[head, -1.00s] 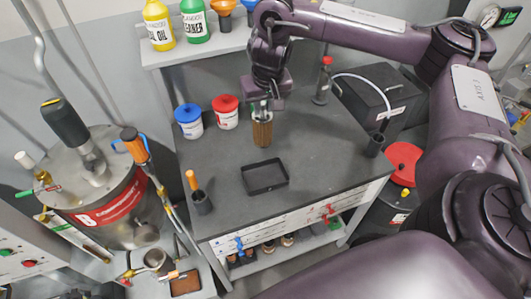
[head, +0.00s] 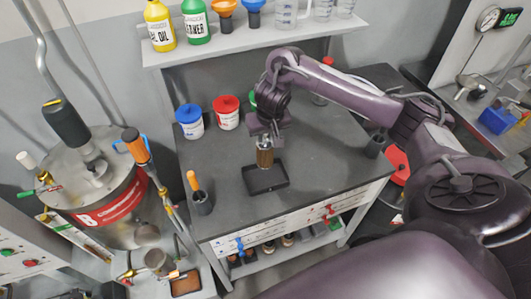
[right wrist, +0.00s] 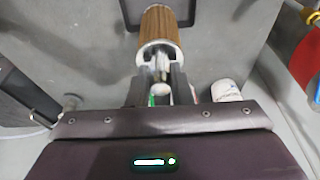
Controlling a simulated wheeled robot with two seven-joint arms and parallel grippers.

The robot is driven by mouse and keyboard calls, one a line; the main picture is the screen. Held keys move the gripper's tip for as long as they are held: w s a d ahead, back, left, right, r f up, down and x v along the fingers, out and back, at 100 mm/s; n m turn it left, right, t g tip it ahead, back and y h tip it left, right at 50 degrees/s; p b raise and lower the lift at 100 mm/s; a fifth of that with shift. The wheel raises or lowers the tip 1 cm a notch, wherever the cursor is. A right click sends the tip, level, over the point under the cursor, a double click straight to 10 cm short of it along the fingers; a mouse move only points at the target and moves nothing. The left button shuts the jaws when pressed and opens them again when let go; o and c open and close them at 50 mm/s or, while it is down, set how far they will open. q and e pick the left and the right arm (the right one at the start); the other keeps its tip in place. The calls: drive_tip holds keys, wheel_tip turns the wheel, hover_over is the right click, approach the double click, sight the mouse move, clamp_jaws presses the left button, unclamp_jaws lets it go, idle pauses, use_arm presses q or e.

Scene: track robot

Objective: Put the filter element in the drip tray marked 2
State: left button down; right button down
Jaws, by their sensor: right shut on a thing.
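The filter element (head: 264,157) is a brown ribbed cylinder with a pale metal end. My right gripper (head: 263,138) is shut on its upper end and holds it upright. The right wrist view also shows the filter element (right wrist: 162,27) beyond the fingers (right wrist: 160,88). A shallow black drip tray (head: 268,183) lies on the grey workbench. The filter's lower end overlaps the back part of this tray in the head view; I cannot tell whether it touches the tray floor. No number is readable on the tray. My left gripper is not in view.
Blue-lidded (head: 189,121) and red-lidded (head: 226,112) tubs stand at the bench's back left. A cup with an orange-handled tool (head: 201,200) stands left of the tray. Another small tray (head: 186,284) is at lower left. The bench right of the black tray is clear.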

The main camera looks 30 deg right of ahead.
sight(265, 154)
wheel_tip(265, 154, down, 9)
drive_tip(key=b, duration=0.5)
drive_tip(key=shift+r, duration=0.25)
drive_tip(key=c, duration=1.3)
unclamp_jaws()
